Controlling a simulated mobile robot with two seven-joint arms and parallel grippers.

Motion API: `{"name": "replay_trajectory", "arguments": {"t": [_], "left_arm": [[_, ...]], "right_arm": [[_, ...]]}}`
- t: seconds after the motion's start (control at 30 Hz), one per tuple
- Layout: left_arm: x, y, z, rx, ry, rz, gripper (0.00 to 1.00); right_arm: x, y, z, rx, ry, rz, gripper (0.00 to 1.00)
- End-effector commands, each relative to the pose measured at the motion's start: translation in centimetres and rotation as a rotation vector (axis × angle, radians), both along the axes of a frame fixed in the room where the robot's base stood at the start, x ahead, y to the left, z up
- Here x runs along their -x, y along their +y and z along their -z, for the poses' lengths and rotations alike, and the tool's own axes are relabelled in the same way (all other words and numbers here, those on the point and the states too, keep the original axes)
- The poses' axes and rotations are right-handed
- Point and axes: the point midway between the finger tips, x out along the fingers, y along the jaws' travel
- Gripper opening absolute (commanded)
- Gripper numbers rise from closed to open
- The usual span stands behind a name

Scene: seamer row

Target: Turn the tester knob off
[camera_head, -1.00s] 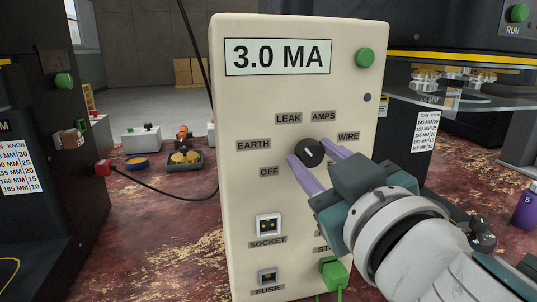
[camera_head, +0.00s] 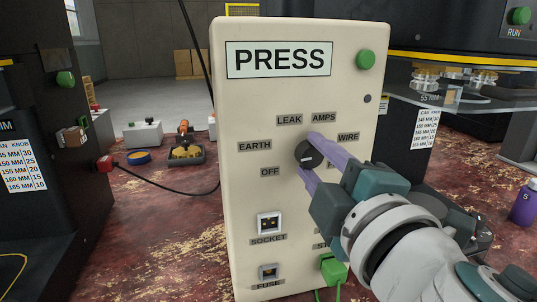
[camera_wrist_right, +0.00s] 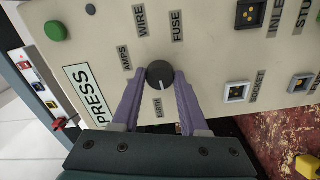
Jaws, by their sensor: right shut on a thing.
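The cream tester (camera_head: 240,110) stands upright in front of me, and its display (camera_head: 279,59) reads PRESS. Its round black knob (camera_head: 308,153) sits amid the labels OFF (camera_head: 270,172), EARTH (camera_head: 254,146), LEAK, AMPS and WIRE. My right gripper (camera_head: 310,157) is shut on the knob, with one purple finger on each side. In the right wrist view the knob (camera_wrist_right: 160,75) shows between the fingers, and its white mark points at the EARTH label (camera_wrist_right: 158,108). The OFF label cannot be seen there. My left gripper is not in view.
A green button (camera_head: 365,60) is at the tester's upper right. A socket (camera_head: 268,223), a fuse holder (camera_head: 267,272) and a green plug (camera_head: 333,269) are low on its face. Dark machines stand on both sides. A purple bottle (camera_head: 524,206) is at the far right.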

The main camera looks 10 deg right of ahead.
Motion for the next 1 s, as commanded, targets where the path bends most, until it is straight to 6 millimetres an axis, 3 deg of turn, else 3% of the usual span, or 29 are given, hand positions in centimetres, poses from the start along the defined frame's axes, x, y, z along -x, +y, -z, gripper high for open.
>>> {"name": "replay_trajectory", "arguments": {"t": [0.5, 1.0], "left_arm": [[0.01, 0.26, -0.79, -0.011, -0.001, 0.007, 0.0], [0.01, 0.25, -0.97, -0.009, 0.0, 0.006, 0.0]], "right_arm": [[-0.02, 0.06, -0.1, 0.402, -0.016, -0.002, 0.0], [-0.02, 0.08, -0.01, 0.522, -0.019, -0.003, 0.0]]}}
